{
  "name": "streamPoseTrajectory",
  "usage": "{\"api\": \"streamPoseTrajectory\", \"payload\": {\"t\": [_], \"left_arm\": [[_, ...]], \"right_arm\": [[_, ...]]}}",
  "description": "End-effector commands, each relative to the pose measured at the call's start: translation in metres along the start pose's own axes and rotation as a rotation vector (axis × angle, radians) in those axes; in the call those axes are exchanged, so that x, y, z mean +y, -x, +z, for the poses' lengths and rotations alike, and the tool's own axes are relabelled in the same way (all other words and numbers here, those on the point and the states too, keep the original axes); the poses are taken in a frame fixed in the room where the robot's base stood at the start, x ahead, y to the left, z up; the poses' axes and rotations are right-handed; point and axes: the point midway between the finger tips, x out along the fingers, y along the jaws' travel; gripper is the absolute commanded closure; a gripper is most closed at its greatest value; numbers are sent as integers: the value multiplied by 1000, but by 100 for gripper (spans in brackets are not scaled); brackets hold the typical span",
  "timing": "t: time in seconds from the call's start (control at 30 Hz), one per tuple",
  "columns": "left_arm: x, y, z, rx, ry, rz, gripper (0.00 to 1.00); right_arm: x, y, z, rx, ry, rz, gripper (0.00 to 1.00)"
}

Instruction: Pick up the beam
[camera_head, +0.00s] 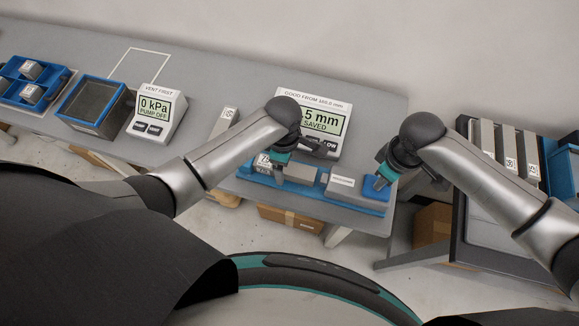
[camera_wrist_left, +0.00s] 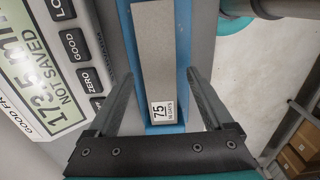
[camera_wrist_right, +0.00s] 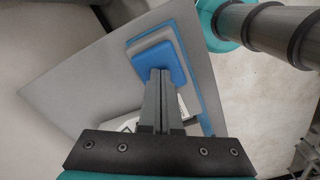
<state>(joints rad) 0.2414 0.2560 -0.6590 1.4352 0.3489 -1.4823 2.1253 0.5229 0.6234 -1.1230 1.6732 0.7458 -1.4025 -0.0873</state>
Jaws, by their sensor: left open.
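A grey beam (camera_wrist_left: 154,60) with a white label reading 75 lies along a blue measuring fixture (camera_wrist_left: 181,75). In the head view the beam (camera_head: 300,173) lies on the fixture (camera_head: 340,199), partly hidden by my left gripper (camera_head: 281,172). In the left wrist view my left gripper (camera_wrist_left: 165,85) is open, one finger on each side of the beam's labelled end, with gaps visible. My right gripper (camera_head: 380,183) is at the fixture's right end. In the right wrist view its fingers (camera_wrist_right: 160,75) are together, overlapping a blue block (camera_wrist_right: 158,54); contact cannot be told.
A display (camera_wrist_left: 45,70) beside the fixture reads 173.5 mm, not saved. Left on the bench are a pump readout (camera_head: 158,112), an open blue-rimmed box (camera_head: 95,105) and a blue tray (camera_head: 35,85). A rack of beams (camera_head: 508,150) stands at right.

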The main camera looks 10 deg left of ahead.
Motion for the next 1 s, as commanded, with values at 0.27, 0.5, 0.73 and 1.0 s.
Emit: {"api": "streamPoseTrajectory", "payload": {"t": [0.27,0.5,0.73,1.0], "left_arm": [[0,0,0,-1,0,0,31],[0,0,0,-1,0,0,58],[0,0,0,-1,0,0,84],[0,0,0,-1,0,0,100]], "right_arm": [[-2,-2,3,-9,0,-6,100],[-2,-2,3,-9,0,-6,100],[-2,-3,3,-9,0,-6,100],[-2,-2,3,-9,0,-6,100]]}}
